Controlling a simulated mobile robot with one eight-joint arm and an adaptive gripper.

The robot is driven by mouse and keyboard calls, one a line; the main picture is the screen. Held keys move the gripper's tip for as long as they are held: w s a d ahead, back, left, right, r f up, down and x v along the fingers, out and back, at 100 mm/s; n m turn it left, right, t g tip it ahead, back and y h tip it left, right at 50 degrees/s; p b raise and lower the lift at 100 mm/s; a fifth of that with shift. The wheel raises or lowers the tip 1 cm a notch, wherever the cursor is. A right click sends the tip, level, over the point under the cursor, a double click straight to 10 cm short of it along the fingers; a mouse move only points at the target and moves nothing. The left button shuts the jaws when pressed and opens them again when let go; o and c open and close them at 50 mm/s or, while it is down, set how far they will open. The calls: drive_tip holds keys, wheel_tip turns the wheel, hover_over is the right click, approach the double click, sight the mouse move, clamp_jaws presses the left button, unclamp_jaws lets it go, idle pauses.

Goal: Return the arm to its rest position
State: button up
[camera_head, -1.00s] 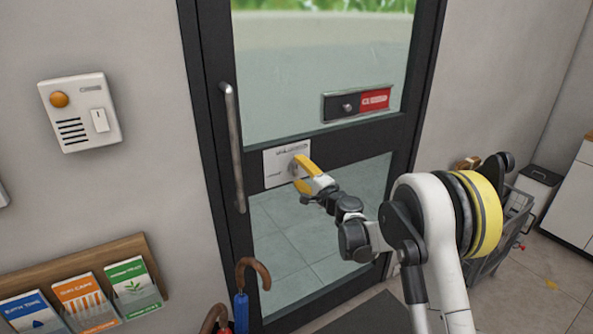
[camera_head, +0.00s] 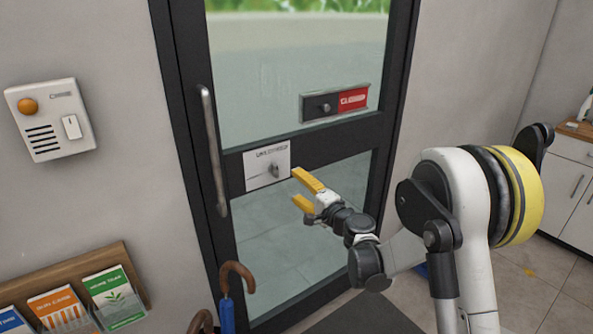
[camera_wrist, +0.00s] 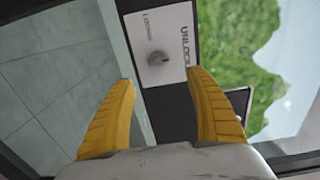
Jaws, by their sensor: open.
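My gripper (camera_head: 298,187) has yellow fingers and is open and empty. The fingers are apart from the knob. My arm stretches from the right side towards the door, bent at the elbow.
A wall intercom (camera_head: 50,120) and a leaflet rack (camera_head: 75,275) are at left. An umbrella (camera_head: 228,310) stands below the door. A white cabinet (camera_head: 565,180) is at right.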

drive_tip(key=s+d+r+n+g+h, duration=0.1)
drive_tip(key=s+d+r+n+g, duration=0.2)
drive_tip(key=s, duration=0.5)
drive_tip(key=s+d+r+n+g+h, duration=0.15)
drive_tip(key=s+r+n, duration=0.3)
drive_tip(key=s, duration=0.45)
drive_tip(key=s+d+f+n+g+h, duration=0.1)
drive_tip(key=s+d, duration=0.3)
drive_tip(key=s, duration=0.4)
drive_tip(key=s+d+f+n+g+h, duration=0.1)
drive_tip(key=s+d+f+h, duration=0.2)
drive_tip(key=s, duration=0.5)
drive_tip(key=s+d+f+n+g+h, duration=0.1)
drive_tip(key=s+d+f+h, duration=0.1)
drive_tip(key=s+d, duration=0.4)
drive_tip(key=shift+s+d+h, duration=0.25)
drive_tip(key=shift+s+h, duration=0.5)
drive_tip(key=shift+s, duration=0.3)
